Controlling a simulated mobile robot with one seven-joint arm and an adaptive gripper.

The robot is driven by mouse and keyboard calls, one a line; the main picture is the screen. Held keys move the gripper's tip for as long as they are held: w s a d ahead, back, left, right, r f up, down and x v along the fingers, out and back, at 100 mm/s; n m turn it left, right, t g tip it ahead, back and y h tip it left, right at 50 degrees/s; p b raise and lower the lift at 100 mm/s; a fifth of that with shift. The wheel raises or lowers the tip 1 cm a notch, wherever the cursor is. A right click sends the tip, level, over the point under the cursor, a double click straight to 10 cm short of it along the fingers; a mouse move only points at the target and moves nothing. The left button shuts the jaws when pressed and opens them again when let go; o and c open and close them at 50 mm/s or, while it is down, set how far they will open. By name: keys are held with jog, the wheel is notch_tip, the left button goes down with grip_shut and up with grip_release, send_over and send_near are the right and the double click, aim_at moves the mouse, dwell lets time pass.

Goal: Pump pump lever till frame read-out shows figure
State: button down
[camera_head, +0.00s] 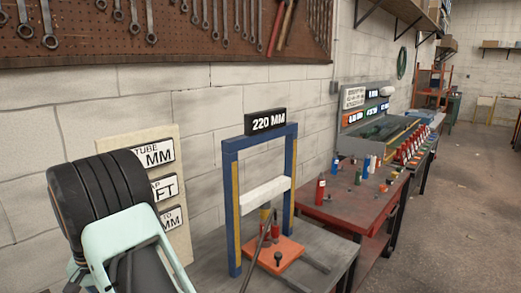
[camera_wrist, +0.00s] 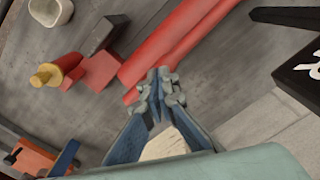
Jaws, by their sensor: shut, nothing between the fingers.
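The press frame (camera_head: 233,200) has blue posts, a pale crossbar (camera_head: 265,193) and an orange plate (camera_head: 270,252) low between the posts. The read-out (camera_head: 266,122) on top shows "220 MM". A thin dark rod (camera_head: 256,252) slants down by the plate, perhaps the pump lever; I cannot tell for sure. A sign board (camera_head: 176,200) stands left of the frame, its words partly covered by my arm. In the wrist view my gripper (camera_wrist: 157,86) is shut and empty, with red bars (camera_wrist: 185,38) beyond its tips. My gripper is hidden in the head view.
A red table (camera_head: 345,205) with bottles and small parts stands right of the frame's grey bench (camera_head: 208,268). Wrenches hang on a pegboard (camera_head: 165,40) above. In the wrist view a yellow piece (camera_wrist: 47,76) and a red block (camera_wrist: 97,70) lie left. Open floor (camera_head: 455,220) is at the right.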

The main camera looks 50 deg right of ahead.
notch_tip(320, 180, down, 4)
jog(key=shift+r+b, duration=0.1)
jog(key=shift+b, duration=0.9)
notch_tip(320, 180, up, 9)
jog(key=p, duration=0.6)
jog(key=shift+f, duration=0.2)
jog(key=shift+r, duration=0.15)
dwell(1.3)
dwell(0.8)
